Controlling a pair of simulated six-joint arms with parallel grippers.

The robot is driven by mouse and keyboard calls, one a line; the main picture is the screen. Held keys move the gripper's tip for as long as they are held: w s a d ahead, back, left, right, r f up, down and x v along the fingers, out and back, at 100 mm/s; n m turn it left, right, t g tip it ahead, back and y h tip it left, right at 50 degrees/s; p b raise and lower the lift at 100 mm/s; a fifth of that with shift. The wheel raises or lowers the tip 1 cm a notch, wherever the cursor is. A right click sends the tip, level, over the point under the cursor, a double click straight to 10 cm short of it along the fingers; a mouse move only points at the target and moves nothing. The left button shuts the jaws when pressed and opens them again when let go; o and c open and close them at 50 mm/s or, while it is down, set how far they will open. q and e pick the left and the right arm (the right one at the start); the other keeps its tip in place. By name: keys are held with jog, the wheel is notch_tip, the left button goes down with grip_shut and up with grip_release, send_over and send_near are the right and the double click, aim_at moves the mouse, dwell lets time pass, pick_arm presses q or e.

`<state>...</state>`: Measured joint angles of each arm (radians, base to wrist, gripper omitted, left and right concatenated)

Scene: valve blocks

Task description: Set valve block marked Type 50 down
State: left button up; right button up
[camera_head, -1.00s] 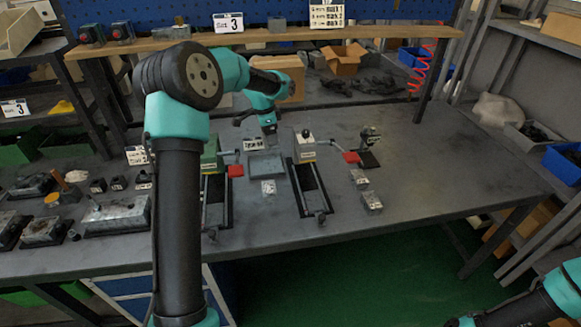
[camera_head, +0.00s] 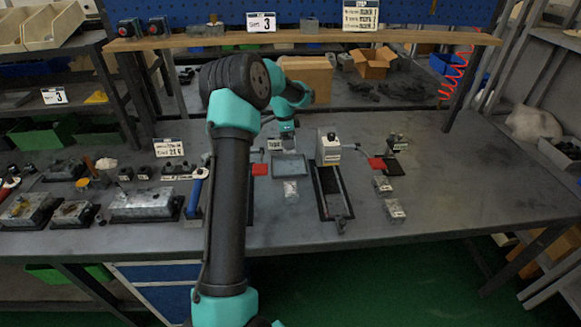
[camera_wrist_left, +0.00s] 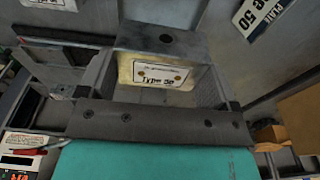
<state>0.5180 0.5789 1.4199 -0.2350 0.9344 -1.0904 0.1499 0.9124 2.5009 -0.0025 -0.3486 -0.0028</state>
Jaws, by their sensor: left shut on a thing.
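My left gripper (camera_head: 286,130) is shut on the valve block marked Type 50, at the back of the bench above the far side of a shallow grey tray (camera_head: 306,179). In the left wrist view the valve block (camera_wrist_left: 165,40) sits between the fingers (camera_wrist_left: 160,98). It is a grey block with a hole in its top and a pale "Type 50" label facing the camera. In the head view the block is small and mostly hidden by the gripper; I cannot tell whether it touches the surface. My right gripper is out of view.
Small metal blocks (camera_head: 394,209) lie at right. The bench's right side is clear. A sign ending in 50 (camera_wrist_left: 262,18) shows in the wrist view.

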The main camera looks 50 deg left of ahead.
pick_arm(q)
jog(key=shift+f, duration=3.05)
jog(key=shift+f, duration=0.1)
jog(key=shift+f, duration=1.75)
jog(key=shift+f, duration=0.2)
jog(key=o, duration=1)
jog(key=r, duration=0.8)
jog(key=s+r, duration=0.1)
jog(key=r, duration=0.3)
jog(key=shift+a+r, duration=0.15)
jog(key=shift+a, duration=0.25)
